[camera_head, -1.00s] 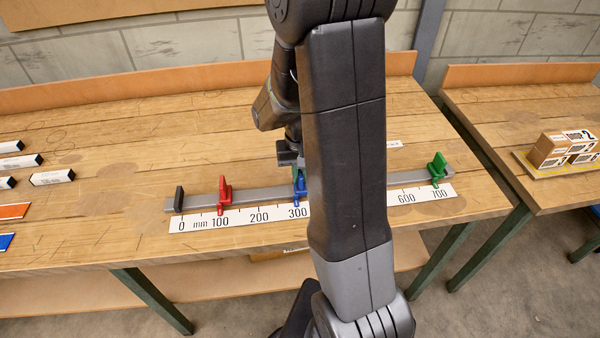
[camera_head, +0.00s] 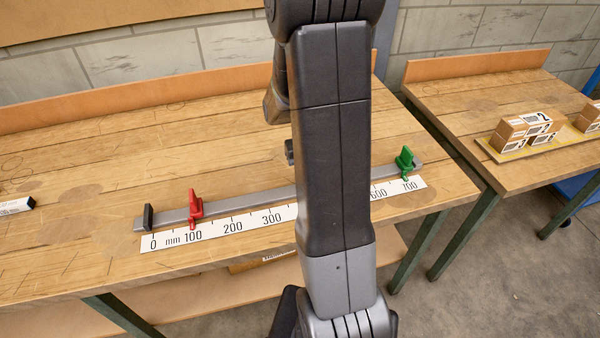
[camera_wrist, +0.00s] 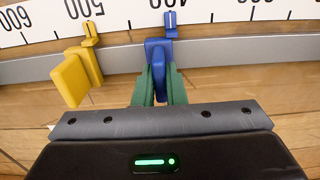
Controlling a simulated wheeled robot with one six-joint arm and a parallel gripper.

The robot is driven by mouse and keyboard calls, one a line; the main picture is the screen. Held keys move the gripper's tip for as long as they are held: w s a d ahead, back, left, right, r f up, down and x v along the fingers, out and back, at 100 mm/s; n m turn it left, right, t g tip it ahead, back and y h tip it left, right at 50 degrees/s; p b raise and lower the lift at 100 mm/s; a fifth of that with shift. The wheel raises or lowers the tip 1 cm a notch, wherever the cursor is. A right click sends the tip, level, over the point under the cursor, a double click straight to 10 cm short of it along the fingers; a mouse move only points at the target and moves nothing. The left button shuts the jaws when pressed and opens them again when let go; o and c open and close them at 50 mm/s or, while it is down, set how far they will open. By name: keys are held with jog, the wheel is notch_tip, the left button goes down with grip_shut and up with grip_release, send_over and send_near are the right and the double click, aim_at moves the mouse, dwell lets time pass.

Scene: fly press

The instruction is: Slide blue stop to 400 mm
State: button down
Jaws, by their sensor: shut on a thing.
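The blue stop (camera_wrist: 162,45) sits on the grey rail (camera_wrist: 225,48) in the wrist view. My gripper (camera_wrist: 159,72) has its green fingers shut on the tab of this stop.
A red stop (camera_head: 195,208) stands near 100 and a green stop (camera_head: 405,161) near 700 on the same rail. A black end block (camera_head: 148,217) closes the left end. The bench behind the rail is clear. Boxes (camera_head: 525,130) stand on the right-hand bench.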

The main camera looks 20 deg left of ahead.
jog(key=shift+r, duration=0.1)
jog(key=c, duration=1.5)
grip_release()
notch_tip(320, 180, up, 14)
jog(key=shift+f, duration=0.1)
jog(key=shift+f, duration=0.1)
notch_tip(320, 180, down, 14)
jog(key=shift+r, duration=0.1)
jog(key=shift+s+a, duration=0.2)
jog(key=shift+a, duration=0.15)
